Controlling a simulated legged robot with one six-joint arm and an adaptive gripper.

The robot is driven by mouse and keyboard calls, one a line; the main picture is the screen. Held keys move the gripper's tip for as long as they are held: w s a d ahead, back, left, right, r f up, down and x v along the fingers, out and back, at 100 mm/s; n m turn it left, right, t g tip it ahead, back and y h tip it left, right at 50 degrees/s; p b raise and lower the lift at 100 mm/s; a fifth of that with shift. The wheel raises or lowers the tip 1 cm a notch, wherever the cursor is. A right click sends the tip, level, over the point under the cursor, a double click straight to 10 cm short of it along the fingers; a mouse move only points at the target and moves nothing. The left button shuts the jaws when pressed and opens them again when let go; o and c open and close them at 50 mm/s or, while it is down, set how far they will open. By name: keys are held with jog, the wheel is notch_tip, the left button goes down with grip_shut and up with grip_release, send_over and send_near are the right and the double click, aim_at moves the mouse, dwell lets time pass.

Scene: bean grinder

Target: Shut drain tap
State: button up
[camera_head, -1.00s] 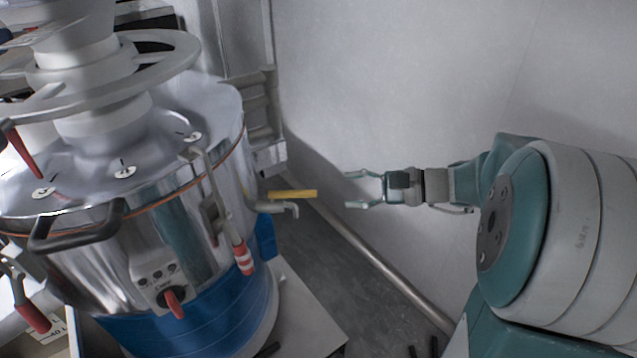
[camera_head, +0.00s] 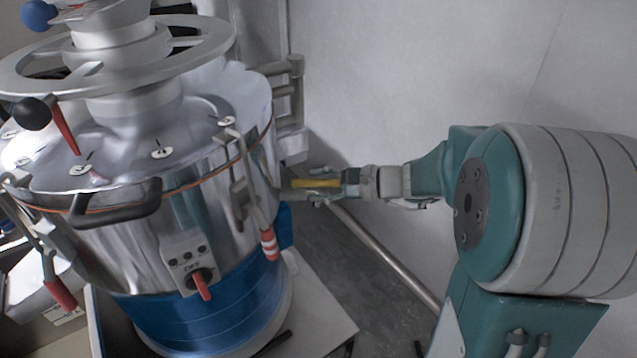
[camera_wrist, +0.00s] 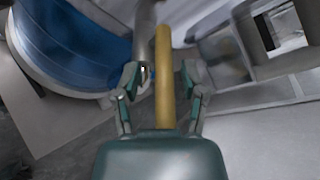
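The drain tap's yellow handle (camera_head: 316,183) points out to the right from the side of the steel bean grinder (camera_head: 215,215). My gripper (camera_head: 322,185) is at the handle, with its fingers on either side of it. In the wrist view the yellow handle (camera_wrist: 163,75) runs lengthwise between the two open fingers of my gripper (camera_wrist: 162,80), with a gap on each side. The grey tap pipe (camera_wrist: 144,40) shows beside the handle there. The tap's spout is mostly hidden behind my gripper in the head view.
The grinder's blue base (camera_head: 225,305) stands on a pale platform (camera_head: 325,320).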

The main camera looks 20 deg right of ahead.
jog(key=shift+d+r, duration=0.1)
jog(key=shift+d, duration=0.05)
grip_shut()
jog(key=shift+w+d, duration=0.1)
jog(key=shift+d, duration=0.15)
